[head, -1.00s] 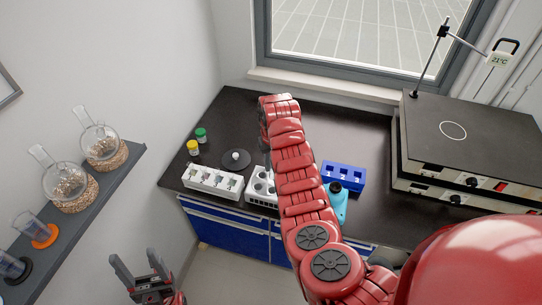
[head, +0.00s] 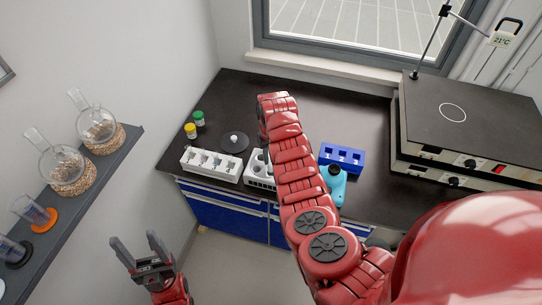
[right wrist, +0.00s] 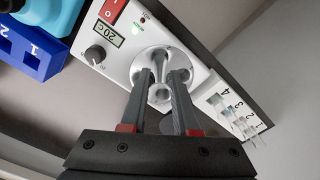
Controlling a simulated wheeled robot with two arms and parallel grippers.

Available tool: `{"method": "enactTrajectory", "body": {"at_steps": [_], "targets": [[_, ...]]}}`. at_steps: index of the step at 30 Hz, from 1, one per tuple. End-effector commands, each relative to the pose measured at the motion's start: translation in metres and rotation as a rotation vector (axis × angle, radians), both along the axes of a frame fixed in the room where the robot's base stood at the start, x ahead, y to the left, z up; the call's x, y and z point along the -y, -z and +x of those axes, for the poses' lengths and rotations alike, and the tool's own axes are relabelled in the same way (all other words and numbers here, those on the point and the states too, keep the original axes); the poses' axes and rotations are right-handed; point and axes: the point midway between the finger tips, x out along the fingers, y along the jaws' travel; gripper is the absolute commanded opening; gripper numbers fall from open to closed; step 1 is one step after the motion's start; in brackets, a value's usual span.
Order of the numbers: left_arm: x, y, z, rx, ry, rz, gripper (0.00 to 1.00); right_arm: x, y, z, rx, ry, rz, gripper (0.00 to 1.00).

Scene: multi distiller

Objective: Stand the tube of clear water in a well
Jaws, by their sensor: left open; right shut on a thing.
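My right gripper (right wrist: 160,95) is shut on a slim tube (right wrist: 160,93); its round end shows between the fingertips in the right wrist view. Its contents cannot be made out. It is in front of the white block (right wrist: 195,65), which has round metal fittings, a 20°C display and a red switch. In the head view my right arm hides this gripper and part of the block (head: 257,181). A white rack (head: 211,165) stands left of the block; its numbered end, with pale tubes, shows in the wrist view (right wrist: 238,115). My left gripper (head: 141,254) is open and empty, low at the left.
A blue numbered rack (head: 342,156) and a teal item (head: 334,187) lie right of my arm. A black round disc (head: 235,141) and two capped vials (head: 195,125) are behind the white rack. A large apparatus (head: 470,120) fills the right; a shelf of flasks (head: 70,205) is left.

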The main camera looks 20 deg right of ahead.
Motion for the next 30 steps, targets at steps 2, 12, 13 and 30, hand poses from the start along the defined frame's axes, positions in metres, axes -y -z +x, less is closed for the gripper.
{"method": "enactTrajectory", "body": {"at_steps": [2, 12, 13, 30], "targets": [[0.000, 0.000, 0.000, 0.000, 0.000, 0.000, 0.64, 0.000, 0.000, 0.000, 0.000, 0.000, 0.000, 0.00], [0.000, 0.001, 0.000, 0.000, 0.000, 0.000, 0.64, 0.000, -0.001, -0.001, 0.001, 0.000, 0.000, 0.00], [0.000, 0.001, 0.000, 0.000, 0.000, 0.000, 0.64, 0.000, -0.001, -0.001, 0.001, 0.000, 0.000, 0.00], [0.000, 0.015, 0.000, 0.000, 0.000, 0.000, 0.64, 0.000, 0.019, -0.001, -0.001, 0.000, 0.000, 0.00]]}}
